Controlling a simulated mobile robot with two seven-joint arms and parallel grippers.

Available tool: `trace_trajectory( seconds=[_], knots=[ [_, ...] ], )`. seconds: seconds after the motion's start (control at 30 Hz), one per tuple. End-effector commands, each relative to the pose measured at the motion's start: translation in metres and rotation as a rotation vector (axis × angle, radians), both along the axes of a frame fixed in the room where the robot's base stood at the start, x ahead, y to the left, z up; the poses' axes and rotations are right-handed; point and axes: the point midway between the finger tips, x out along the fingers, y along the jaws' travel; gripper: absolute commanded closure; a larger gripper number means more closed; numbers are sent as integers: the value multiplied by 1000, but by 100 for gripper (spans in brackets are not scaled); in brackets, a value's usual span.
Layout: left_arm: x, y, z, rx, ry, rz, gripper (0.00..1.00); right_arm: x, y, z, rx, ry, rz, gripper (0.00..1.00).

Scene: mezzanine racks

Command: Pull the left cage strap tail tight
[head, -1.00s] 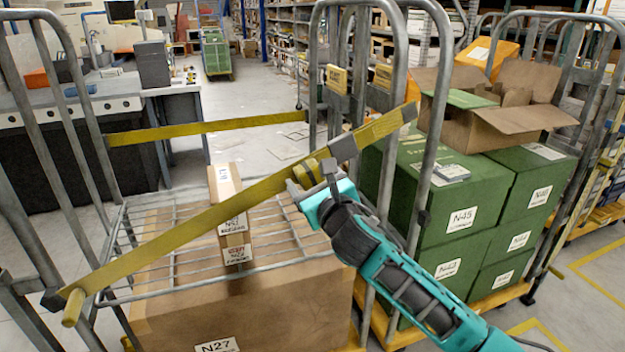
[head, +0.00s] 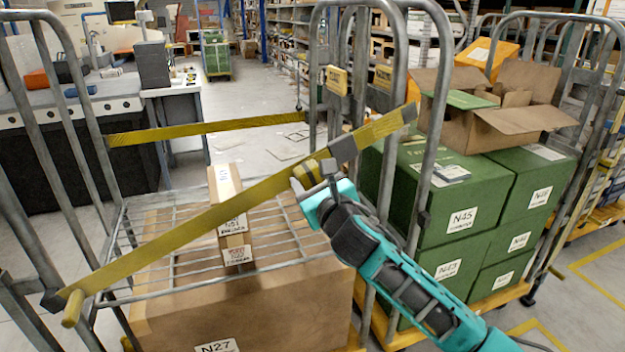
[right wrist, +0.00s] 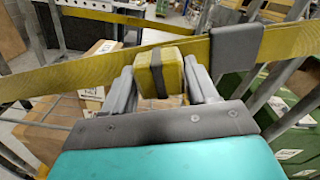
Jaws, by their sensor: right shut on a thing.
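The yellow strap (head: 190,232) runs across the front of the left cage, from its lower left post up to the right posts. A dark grey buckle (head: 343,149) sits on it near the right end; the buckle also shows in the right wrist view (right wrist: 236,47). My right gripper (head: 312,176) is at the strap just left of the buckle. In the right wrist view its fingers (right wrist: 158,85) are shut on a folded yellow strap tail (right wrist: 160,68) with a dark band round it. The strap looks straight. My left gripper is not in view.
The left cage (head: 85,120) holds a wire shelf with a small carton (head: 228,200) on it, above a large box (head: 240,312). A second yellow strap (head: 205,128) crosses the back. Green boxes (head: 465,205) and an open carton (head: 500,125) fill the right cage.

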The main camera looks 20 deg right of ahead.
Motion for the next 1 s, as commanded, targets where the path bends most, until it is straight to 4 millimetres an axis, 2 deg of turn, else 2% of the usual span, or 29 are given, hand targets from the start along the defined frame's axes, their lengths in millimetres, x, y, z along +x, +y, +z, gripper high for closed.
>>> trace_trajectory(
  seconds=[0.2, 0.43, 0.57, 0.9, 0.93, 1.0],
  knots=[
    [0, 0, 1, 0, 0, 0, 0, 0, 6, -3, -1, 3, 1, 97],
    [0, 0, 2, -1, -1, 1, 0, -2, 51, -21, 1, 6, 5, 97],
    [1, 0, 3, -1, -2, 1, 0, -3, 68, -28, 1, 5, 5, 97],
    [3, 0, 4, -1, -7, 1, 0, -4, 73, -31, 3, 6, 9, 97],
    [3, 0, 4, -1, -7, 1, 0, -4, 73, -31, 4, 6, 9, 39],
    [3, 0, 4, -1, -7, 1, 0, -4, 73, -31, 3, 6, 9, 33]
  ],
)
